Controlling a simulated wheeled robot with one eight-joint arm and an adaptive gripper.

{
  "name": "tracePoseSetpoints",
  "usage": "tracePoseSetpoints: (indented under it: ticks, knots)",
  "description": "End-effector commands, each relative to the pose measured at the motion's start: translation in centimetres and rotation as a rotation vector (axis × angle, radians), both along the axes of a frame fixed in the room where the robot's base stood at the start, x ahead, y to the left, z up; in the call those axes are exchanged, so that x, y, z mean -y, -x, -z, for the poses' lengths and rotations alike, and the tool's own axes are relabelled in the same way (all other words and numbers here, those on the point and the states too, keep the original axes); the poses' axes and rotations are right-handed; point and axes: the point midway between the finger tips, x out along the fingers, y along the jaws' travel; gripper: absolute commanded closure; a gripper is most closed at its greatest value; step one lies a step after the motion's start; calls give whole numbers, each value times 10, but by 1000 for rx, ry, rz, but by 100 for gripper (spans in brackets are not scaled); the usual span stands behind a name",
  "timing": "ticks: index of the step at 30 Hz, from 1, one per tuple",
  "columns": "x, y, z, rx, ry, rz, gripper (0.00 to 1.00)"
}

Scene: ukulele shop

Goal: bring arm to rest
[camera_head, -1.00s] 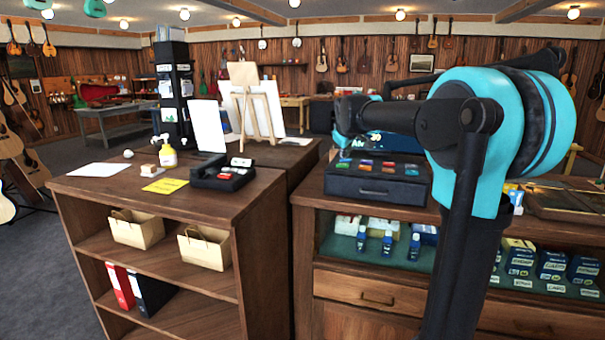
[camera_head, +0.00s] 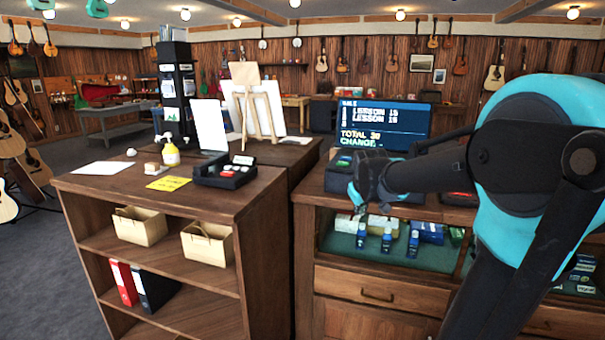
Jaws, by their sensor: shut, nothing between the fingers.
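My arm (camera_head: 520,185) shows at the right of the head view, a black and turquoise arm rising from the bottom edge. Its forearm reaches left across the front of the glass display counter. My gripper (camera_head: 362,192) is at the left end of the forearm, dark and small, in front of the black display box on the counter. Its fingers are shut and hold nothing. The fingertips are partly hidden and hard to make out. I cannot tell whether the gripper touches the box.
A wooden shelf desk (camera_head: 205,292) stands at left with a black tray (camera_head: 225,174), a yellow bottle (camera_head: 170,152) and a yellow note (camera_head: 168,183) on top. A till screen (camera_head: 385,124) stands behind my forearm. The display counter (camera_head: 375,290) is close below.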

Motion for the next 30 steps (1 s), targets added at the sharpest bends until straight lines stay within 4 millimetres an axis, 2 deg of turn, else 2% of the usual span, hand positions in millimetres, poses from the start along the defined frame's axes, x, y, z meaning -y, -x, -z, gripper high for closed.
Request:
tracePoseSetpoints:
  ticks: [1, 3, 9, 12, 15, 20, 30]
  knots:
    - [4, 28, 23, -23, -26, 34, 100]
    - [8, 66, 53, -58, -67, 83, 100]
    - [12, 172, 131, -149, -173, 215, 100]
    - [11, 213, 159, -184, -211, 263, 100]
    - [10, 240, 176, -208, -234, 297, 100]
    - [9, 257, 187, -224, -250, 317, 100]
    - [9, 256, 187, -224, -250, 317, 100]
